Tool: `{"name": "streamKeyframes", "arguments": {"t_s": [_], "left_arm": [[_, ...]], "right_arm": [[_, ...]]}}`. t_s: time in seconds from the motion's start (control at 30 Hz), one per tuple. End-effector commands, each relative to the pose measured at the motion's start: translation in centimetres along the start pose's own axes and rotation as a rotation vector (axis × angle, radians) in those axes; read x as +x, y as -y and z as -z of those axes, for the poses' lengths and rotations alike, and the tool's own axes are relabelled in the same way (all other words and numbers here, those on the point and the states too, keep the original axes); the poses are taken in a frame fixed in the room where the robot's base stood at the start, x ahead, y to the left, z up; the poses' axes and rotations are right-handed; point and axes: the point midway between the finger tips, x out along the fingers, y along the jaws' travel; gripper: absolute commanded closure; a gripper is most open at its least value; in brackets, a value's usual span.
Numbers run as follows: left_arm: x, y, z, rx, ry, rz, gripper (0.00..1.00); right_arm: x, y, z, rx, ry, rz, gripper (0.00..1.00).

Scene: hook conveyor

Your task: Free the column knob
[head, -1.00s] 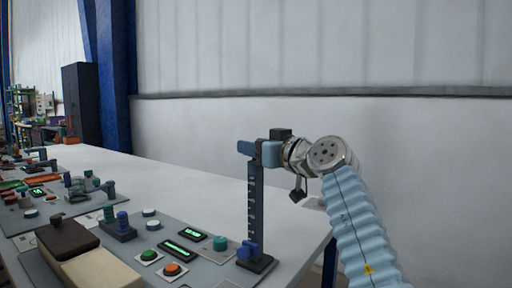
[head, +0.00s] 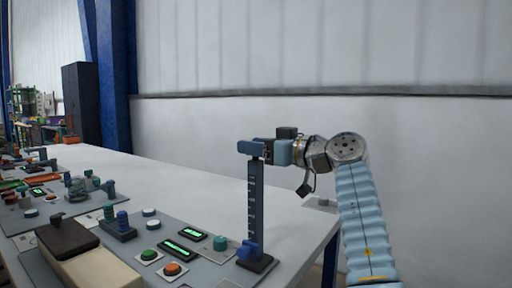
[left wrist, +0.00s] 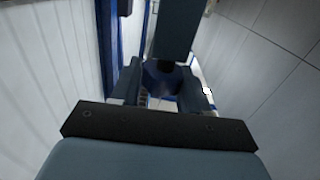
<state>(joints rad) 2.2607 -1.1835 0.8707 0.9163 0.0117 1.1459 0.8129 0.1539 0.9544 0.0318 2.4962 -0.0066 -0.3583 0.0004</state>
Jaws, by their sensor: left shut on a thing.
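The dark blue notched column (head: 256,212) stands upright on its base at the panel's near right corner. A blue bar (head: 250,148) sticks out to the left at its top, and a brighter blue block (head: 247,251) sits low on it. My left gripper (head: 268,150) is at the column's top, on its right side. In the left wrist view its two fingers (left wrist: 162,86) stand either side of a dark blue round knob (left wrist: 163,78), shut on it. A dark bar (left wrist: 175,32) lies beyond the knob. The fingers hide part of the knob. My right gripper is not in view.
Left of the column, the grey panel holds a teal knob (head: 220,243), an orange button (head: 172,269), a green button (head: 149,254) and green displays (head: 178,249). A dark and beige box (head: 98,270) is at the front. White table (head: 185,180) is bare behind the panel.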

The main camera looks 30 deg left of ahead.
Motion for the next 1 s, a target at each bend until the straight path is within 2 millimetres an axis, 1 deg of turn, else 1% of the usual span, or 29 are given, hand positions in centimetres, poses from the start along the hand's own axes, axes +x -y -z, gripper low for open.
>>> {"name": "streamKeyframes", "arguments": {"t_s": [0.03,0.07,0.1,0.17,0.43,0.57,0.67,0.9,1.0], "left_arm": [[0.0,0.1,0.2,-0.001,-0.003,0.001,0.86],[0.0,0.1,0.2,-0.001,-0.003,0.001,0.51],[0.0,0.1,0.2,-0.001,-0.003,0.001,0.45],[0.0,0.1,0.2,-0.001,-0.003,0.001,0.36],[-0.1,0.0,0.1,0.000,-0.002,-0.001,0.36],[-1.1,0.0,0.1,0.000,-0.003,-0.003,0.36],[-2.9,0.0,0.1,0.000,-0.004,-0.004,0.36],[-8.9,0.0,0.1,0.000,-0.005,-0.005,0.36],[-10.9,0.0,0.1,0.000,-0.004,-0.003,0.36]], "right_arm": [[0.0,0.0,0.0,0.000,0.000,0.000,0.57],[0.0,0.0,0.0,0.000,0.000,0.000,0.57],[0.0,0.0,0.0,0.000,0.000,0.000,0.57],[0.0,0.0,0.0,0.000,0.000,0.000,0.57],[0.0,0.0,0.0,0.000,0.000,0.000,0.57],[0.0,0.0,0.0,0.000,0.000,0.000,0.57],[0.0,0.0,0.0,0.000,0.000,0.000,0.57],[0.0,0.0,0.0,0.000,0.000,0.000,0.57],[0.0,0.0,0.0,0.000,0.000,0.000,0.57]]}}
